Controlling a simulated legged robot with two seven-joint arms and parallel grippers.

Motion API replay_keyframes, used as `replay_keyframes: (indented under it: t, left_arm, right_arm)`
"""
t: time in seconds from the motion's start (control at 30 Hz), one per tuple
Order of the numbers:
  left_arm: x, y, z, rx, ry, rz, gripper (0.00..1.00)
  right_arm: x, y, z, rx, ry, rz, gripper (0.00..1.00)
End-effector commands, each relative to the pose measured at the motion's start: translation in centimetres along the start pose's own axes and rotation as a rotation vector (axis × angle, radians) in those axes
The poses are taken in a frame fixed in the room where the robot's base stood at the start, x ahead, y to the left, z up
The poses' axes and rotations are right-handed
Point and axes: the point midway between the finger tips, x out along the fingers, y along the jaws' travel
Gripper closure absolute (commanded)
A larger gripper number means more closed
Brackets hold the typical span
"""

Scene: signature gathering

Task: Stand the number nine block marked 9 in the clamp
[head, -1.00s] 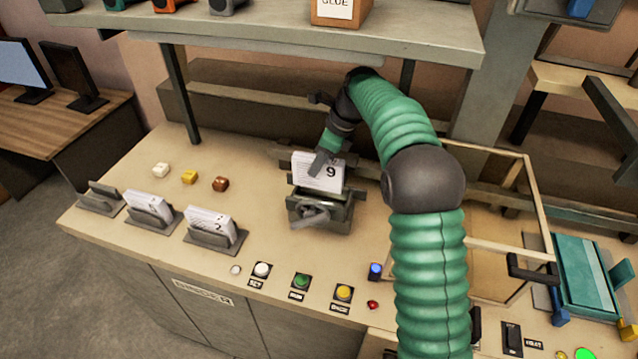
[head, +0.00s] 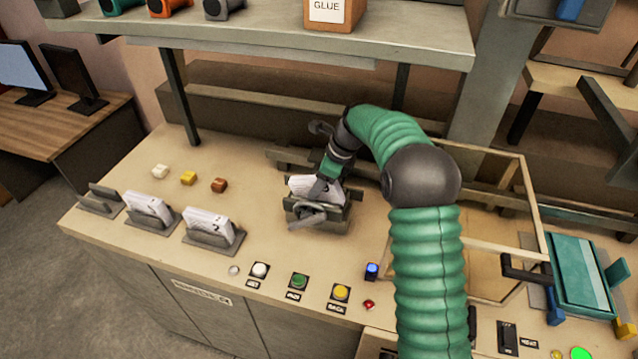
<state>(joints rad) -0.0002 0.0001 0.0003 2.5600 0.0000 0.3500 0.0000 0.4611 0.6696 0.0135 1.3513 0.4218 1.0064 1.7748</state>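The white block marked 9 (head: 306,188) stands low between the jaws of the grey clamp (head: 322,222) in the middle of the bench. Its lower part is hidden by the clamp's front, and most of its mark is covered by my gripper. My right gripper (head: 322,188) reaches down to the block's upper right from behind. Its fingers are small and overlap the block, so I cannot tell whether they still grip it. My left gripper is not in view.
Two grey holders with white blocks, one marked 2 (head: 208,224), stand at the left beside an empty holder (head: 101,200). Buttons (head: 300,281) line the front edge. A wooden frame (head: 528,200) stands at the right. A shelf (head: 270,35) overhangs the back.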

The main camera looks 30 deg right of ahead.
Motion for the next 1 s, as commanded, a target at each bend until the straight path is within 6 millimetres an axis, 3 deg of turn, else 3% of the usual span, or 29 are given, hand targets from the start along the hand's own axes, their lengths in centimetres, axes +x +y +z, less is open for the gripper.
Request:
replay_keyframes:
  t: [0.27, 0.43, 0.7, 0.83, 1.0]
  left_arm:
    - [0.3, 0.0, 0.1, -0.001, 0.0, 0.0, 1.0]
    - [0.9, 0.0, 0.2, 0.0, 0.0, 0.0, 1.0]
    - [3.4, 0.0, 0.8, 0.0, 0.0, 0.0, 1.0]
    - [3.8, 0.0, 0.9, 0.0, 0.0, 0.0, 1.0]
    - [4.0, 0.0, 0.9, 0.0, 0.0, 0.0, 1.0]
  right_arm:
    - [-1.0, -0.3, -0.5, 0.004, 0.008, -0.009, 0.51]
    - [-5.0, -0.4, -0.4, 0.003, 0.003, -0.014, 0.51]
    - [-7.9, -0.2, -7.6, 0.008, 0.003, -0.011, 0.51]
    - [-9.0, -0.2, -9.9, 0.005, 0.002, -0.009, 0.51]
    - [-9.7, -0.1, -11.2, 0.002, 0.003, -0.008, 0.51]
